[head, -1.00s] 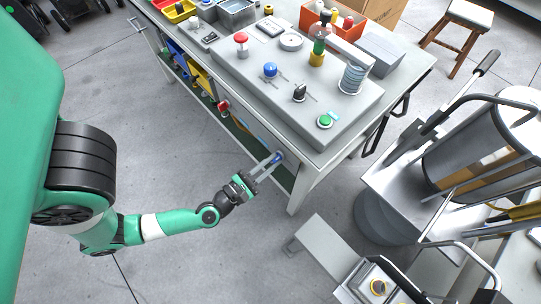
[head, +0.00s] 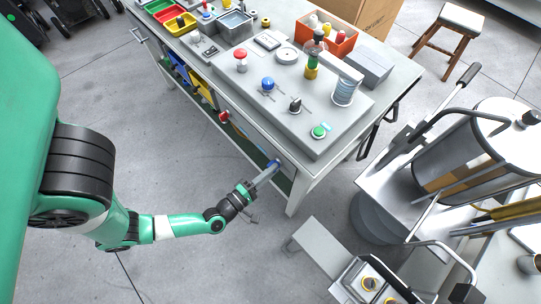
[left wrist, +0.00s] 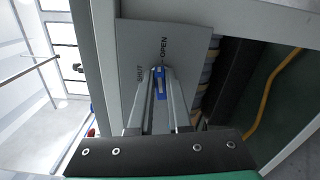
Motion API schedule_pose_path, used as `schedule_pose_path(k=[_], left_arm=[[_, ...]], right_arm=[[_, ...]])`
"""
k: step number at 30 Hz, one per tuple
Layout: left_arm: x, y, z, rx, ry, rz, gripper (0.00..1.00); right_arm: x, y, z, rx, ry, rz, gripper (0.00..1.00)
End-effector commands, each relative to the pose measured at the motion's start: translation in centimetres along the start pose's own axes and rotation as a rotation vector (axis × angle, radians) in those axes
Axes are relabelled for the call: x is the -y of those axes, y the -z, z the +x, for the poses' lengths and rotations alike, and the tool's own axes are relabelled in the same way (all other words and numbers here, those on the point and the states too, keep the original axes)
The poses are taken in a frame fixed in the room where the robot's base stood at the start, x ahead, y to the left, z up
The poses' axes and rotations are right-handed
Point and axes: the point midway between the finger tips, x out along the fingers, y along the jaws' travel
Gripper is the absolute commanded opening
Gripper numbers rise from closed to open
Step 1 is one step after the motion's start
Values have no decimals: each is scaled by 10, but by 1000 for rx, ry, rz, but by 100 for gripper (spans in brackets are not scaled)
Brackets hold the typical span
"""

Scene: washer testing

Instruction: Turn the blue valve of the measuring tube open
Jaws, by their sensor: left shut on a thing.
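The blue valve (left wrist: 158,81) sits on a grey plate (left wrist: 190,38) marked SHUT at the left and OPEN above, in the left wrist view. Its handle lies nearly upright in the picture, with OPEN just beyond its far end. In the head view the blue valve (head: 274,163) is small on the bench's front, near the corner leg. My left gripper (head: 267,170) reaches it from the lower left. Its two long fingers (left wrist: 160,88) are shut on the handle, one on each side. The measuring tube itself I cannot make out clearly. My right gripper is not in view.
The bench (head: 300,170) carries a grey panel with coloured knobs and an orange bin (head: 327,33). A red knob (head: 224,116) is on the bench front. A large metal drum (head: 470,150) stands at the right.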

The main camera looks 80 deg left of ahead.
Motion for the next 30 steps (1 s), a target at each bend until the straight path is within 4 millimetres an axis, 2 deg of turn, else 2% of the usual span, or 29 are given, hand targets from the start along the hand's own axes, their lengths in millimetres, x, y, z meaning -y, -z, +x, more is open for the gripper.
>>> schedule_pose_path(k=[12,27,28,30], left_arm=[[2,0,0,0,1,180,0],[2,0,0,0,1,199,0],[3,0,0,0,1,199,20],[2,0,0,0,1,199,32]], right_arm=[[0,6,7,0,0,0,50],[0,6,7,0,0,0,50],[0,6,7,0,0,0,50],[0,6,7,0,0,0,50]])
